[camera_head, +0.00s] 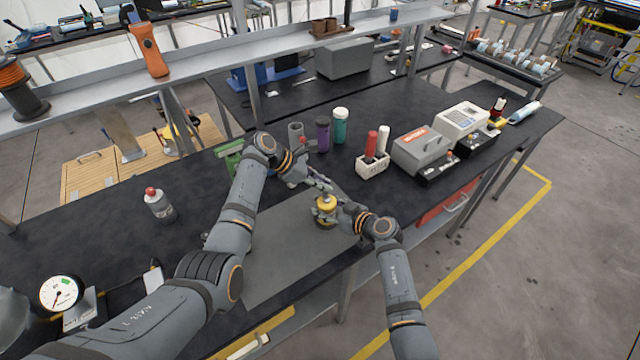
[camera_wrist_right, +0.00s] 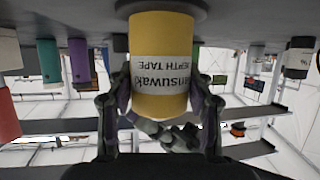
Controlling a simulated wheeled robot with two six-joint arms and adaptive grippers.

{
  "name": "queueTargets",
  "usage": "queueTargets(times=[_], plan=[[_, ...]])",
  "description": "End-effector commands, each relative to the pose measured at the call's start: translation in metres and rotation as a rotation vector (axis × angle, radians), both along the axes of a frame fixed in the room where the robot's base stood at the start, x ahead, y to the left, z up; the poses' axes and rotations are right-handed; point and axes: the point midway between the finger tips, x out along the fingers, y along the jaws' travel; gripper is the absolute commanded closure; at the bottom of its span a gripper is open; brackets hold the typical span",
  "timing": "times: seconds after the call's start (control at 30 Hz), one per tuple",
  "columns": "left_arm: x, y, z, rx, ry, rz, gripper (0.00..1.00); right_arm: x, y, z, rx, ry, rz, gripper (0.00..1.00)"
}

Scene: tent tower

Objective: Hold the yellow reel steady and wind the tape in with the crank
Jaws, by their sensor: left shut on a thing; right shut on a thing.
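The yellow reel (camera_head: 325,209) stands on the grey mat (camera_head: 285,262) near the bench's front edge. My left gripper (camera_head: 322,186) reaches in from the upper left and is shut at the crank on the reel's top. It also shows behind the reel in the right wrist view (camera_wrist_right: 175,135). The crank and the tape are hidden.
Behind the grippers stand a purple bottle (camera_head: 322,134) and a teal bottle (camera_head: 340,125). A white holder (camera_head: 372,165) and a grey case (camera_head: 420,148) stand to the right. A grey bottle with red cap (camera_head: 160,206) and a dial gauge (camera_head: 62,294) are left. The mat's front-left part is clear.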

Motion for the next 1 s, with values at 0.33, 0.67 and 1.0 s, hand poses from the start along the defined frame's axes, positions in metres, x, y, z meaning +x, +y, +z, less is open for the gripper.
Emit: queueTargets(times=[0.33, 0.67, 1.0], plan=[[0.0050, -0.0050, -0.0007, 0.004, -0.002, -0.182, 1.00, -0.0004, 0.0006, 0.0005, 0.001, -0.001, 0.002, 1.00], [0.0045, -0.0066, -0.0007, 0.004, -0.005, -0.247, 1.00, -0.0005, 0.0008, 0.0006, 0.002, -0.001, 0.003, 1.00], [0.0042, -0.0064, -0.0006, 0.004, -0.004, -0.251, 1.00, -0.0005, 0.0006, 0.0004, 0.002, 0.000, 0.003, 1.00]])
